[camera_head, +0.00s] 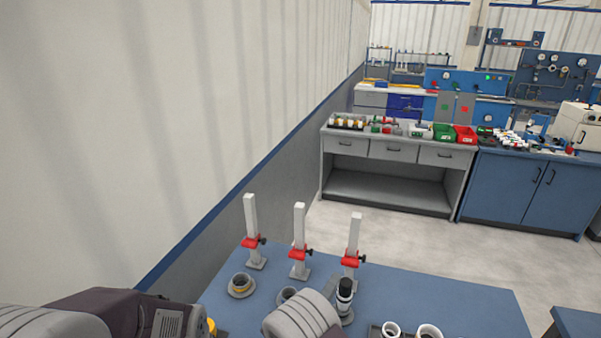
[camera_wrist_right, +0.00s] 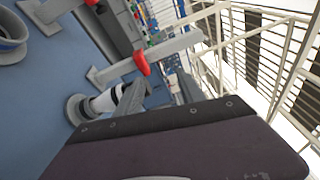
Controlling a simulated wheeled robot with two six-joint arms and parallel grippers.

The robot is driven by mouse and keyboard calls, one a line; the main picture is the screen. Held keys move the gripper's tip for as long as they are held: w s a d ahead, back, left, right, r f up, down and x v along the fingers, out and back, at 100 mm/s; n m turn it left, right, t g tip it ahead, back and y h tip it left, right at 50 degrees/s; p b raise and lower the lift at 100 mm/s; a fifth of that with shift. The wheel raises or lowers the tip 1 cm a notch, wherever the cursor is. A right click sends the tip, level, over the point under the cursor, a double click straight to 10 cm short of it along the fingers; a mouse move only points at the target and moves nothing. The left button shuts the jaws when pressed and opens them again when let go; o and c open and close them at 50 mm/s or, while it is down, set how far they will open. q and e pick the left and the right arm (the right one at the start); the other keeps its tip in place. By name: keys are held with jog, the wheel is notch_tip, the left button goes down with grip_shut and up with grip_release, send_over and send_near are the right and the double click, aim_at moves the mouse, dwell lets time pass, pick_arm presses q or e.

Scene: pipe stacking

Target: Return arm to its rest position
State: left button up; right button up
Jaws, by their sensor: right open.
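Three white posts with red clamps stand on the blue table: left post (camera_head: 251,220), middle post (camera_head: 299,228) and right post (camera_head: 354,232). My right gripper (camera_head: 333,295) is open close beside this stack; contact is unclear. My left arm enters at lower left; its fingers are out of sight.
White pipe pieces (camera_head: 428,331) lie at the table's front edge. The blue tabletop (camera_head: 450,295) is clear at right. A pale wall (camera_head: 150,130) runs along the left. Workbenches (camera_head: 395,160) with bins and tools stand beyond open floor.

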jog(key=s+d+r+m+g+h, duration=0.25)
jog(key=d+m+g, duration=0.2)
jog(key=d, duration=0.35)
jog(key=s+d+r+m+g+h, duration=0.1)
jog(key=s+d+r+m+g, duration=0.3)
jog(key=d, duration=0.3)
jog(key=s+d+r+m+g+h, duration=0.2)
jog(key=s+d+m+g, duration=0.2)
jog(key=d+m, duration=0.3)
jog(key=s+d+f+m+g+y, duration=0.1)
jog(key=s+f+m+g+y, duration=0.15)
jog(key=s+m, duration=0.4)
jog(key=s+d+f+m+g+y, duration=0.1)
jog(key=s+f+m+g+y, duration=0.15)
jog(key=s+m+y, duration=0.35)
jog(key=a+f+m+t+y, duration=0.1)
jog(key=a+f+m+y, duration=0.1)
jog(key=a+m, duration=0.5)
jog(key=a+f+m+t+y, duration=0.2)
jog(key=a+m+y, duration=0.2)
jog(key=a+m, duration=0.3)
jog(key=m, duration=0.4)
jog(key=shift+a+f+y, duration=0.15)
jog(key=shift+f+y, duration=0.15)
jog(key=shift+f, duration=0.1)
